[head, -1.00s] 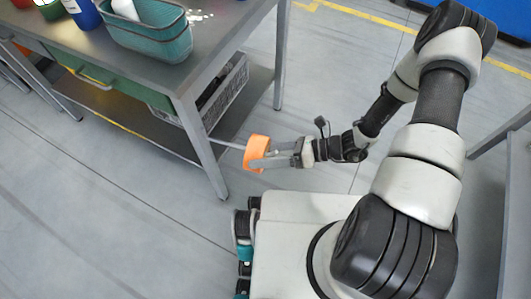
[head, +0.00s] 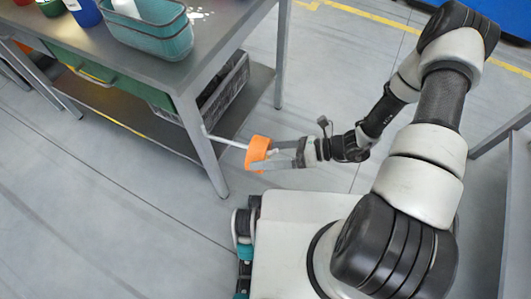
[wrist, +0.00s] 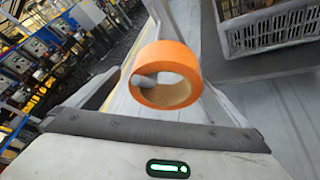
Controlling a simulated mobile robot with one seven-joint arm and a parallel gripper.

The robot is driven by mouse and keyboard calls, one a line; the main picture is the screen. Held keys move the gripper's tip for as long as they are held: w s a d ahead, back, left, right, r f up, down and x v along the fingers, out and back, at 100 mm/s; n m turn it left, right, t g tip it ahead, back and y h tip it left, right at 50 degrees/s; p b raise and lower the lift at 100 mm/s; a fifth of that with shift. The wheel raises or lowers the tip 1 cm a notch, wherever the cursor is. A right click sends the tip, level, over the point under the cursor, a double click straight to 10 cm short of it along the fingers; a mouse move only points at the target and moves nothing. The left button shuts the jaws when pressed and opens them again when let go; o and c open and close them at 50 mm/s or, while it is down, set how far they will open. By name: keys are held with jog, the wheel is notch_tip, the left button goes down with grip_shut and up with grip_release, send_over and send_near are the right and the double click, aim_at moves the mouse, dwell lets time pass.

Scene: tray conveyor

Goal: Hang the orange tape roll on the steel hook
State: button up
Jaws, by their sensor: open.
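The orange tape roll (head: 257,152) hangs on the steel hook (head: 228,141), a thin rod that sticks out from the workbench leg. The hook's pale tip shows on my gripper's side of the roll. In the wrist view the roll (wrist: 181,56) is a ring facing me, and the grey rounded hook tip (wrist: 143,81) shows in its opening. My gripper (head: 265,156) is open, its fingers apart on either side of the roll. Whether a finger still touches the roll I cannot tell.
The workbench (head: 190,72) stands at the left with a teal basket (head: 150,42) on top. A grey crate (head: 228,88) sits on its lower shelf; it also shows in the wrist view (wrist: 270,30). The floor between bench and my base is clear.

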jog(key=p+v, duration=0.3)
jog(key=v, duration=1.4)
jog(key=shift+s, duration=0.1)
